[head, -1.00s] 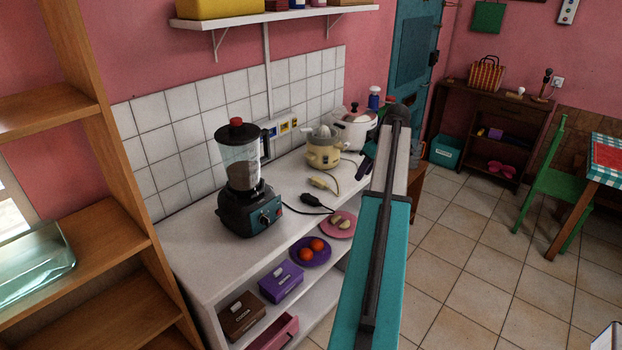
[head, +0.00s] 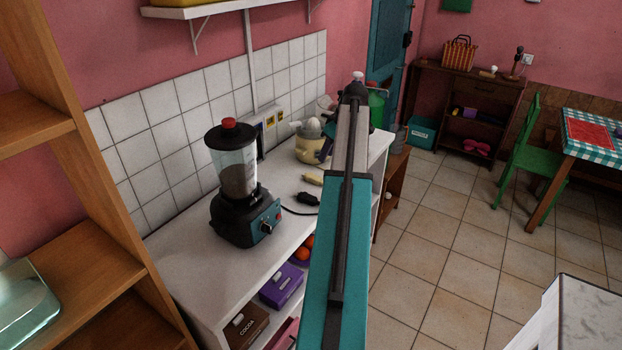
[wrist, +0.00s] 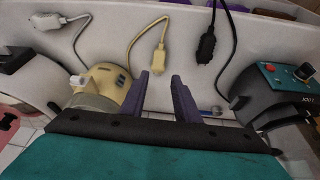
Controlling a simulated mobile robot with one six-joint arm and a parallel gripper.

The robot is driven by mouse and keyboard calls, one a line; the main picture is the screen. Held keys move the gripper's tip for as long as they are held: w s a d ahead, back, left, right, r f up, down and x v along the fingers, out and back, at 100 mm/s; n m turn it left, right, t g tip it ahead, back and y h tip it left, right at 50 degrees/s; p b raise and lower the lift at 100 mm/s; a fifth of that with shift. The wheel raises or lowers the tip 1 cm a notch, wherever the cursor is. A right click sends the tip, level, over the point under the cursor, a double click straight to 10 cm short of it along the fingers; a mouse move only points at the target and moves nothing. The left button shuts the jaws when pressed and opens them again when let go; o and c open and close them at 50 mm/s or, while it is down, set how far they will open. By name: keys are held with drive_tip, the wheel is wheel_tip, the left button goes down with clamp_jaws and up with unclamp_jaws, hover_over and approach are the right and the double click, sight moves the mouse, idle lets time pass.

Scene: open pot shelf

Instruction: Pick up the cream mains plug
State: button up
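The cream mains plug (head: 313,179) lies on the white counter between the blender and the juicer, partly near my arm in the head view. In the wrist view the cream plug (wrist: 157,59) lies just beyond the fingertips, its cord running from one end. My gripper (wrist: 160,77) has its two purple fingers apart with nothing between them. The plug appears roughly in line with the gap, with no contact visible. A black plug (wrist: 207,47) lies close by, and shows in the head view (head: 307,198). My arm hides the gripper in the head view.
The blender (head: 237,185) and the cream juicer (head: 312,146) flank the plugs, and both show in the wrist view. A white plug (wrist: 46,20) lies at the wrist view's upper left. Wall sockets (head: 271,119) are behind.

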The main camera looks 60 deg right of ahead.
drive_tip(key=shift+w+f, duration=0.1)
drive_tip(key=p, duration=0.2)
hover_over(316, 178)
drive_tip(key=s, duration=0.2)
drive_tip(key=shift+a+f, duration=0.15)
drive_tip(key=shift+f, duration=3.7)
drive_tip(key=shift+p+x, duration=1.15)
drive_tip(key=shift+x, duration=0.2)
drive_tip(key=shift+p+x, duration=0.35)
drive_tip(key=shift+x, duration=0.95)
drive_tip(key=shift+s, duration=0.2)
clamp_jaws()
